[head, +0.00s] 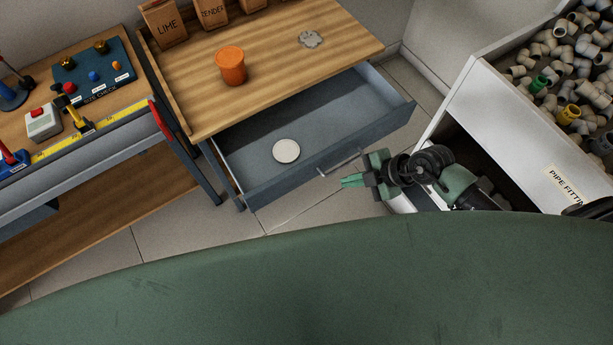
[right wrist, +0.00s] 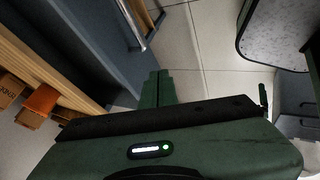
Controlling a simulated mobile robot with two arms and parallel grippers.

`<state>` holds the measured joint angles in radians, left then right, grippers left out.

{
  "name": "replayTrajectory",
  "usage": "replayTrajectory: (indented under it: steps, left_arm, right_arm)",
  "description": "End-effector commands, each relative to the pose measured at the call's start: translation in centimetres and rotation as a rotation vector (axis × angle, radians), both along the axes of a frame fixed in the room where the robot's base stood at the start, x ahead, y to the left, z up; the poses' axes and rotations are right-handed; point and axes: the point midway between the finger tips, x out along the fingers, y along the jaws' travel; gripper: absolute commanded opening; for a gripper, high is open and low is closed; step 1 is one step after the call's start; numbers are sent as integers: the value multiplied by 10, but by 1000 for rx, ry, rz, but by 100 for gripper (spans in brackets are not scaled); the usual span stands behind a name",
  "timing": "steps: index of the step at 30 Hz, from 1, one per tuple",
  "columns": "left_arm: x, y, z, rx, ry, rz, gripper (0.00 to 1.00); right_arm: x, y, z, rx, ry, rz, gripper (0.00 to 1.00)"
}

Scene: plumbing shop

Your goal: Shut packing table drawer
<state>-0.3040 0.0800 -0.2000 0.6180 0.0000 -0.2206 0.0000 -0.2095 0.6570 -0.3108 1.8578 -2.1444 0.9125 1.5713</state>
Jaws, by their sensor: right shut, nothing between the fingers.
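The packing table (head: 280,60) has a wooden top, and its blue-grey drawer (head: 330,152) stands pulled out below it. A round whitish disc (head: 286,151) lies inside the drawer. The drawer's bar handle (head: 339,164) is on its front face; a metal bar handle also shows in the right wrist view (right wrist: 134,28). My right gripper (head: 346,181) is shut and empty, just in front of the drawer front, near the handle's right end. In the right wrist view the closed green fingers (right wrist: 157,76) appear apart from the handle. My left gripper does not show.
An orange tub (head: 232,66), a grey flat piece (head: 310,39) and paper bags (head: 163,22) stand on the tabletop. A workbench with tools (head: 80,90) is at left. A white bin of pipe fittings (head: 520,100) is close to my right arm. Tiled floor (head: 290,215) lies before the drawer.

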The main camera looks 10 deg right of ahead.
Motion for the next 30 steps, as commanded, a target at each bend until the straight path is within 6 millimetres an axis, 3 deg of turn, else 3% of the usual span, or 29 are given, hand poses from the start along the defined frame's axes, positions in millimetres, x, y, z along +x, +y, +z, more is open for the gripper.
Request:
replayTrajectory:
  steps: [7,18,24,30]
  left_arm:
    - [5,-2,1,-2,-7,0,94]
    - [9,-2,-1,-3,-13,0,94]
    - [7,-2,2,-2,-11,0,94]
    - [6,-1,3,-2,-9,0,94]
  right_arm:
    - [8,10,-16,-17,1,0,0]
    - [32,50,-79,-16,0,1,0]
    - [60,59,-78,-17,-2,2,0]
    - [69,63,-79,-18,0,2,0]
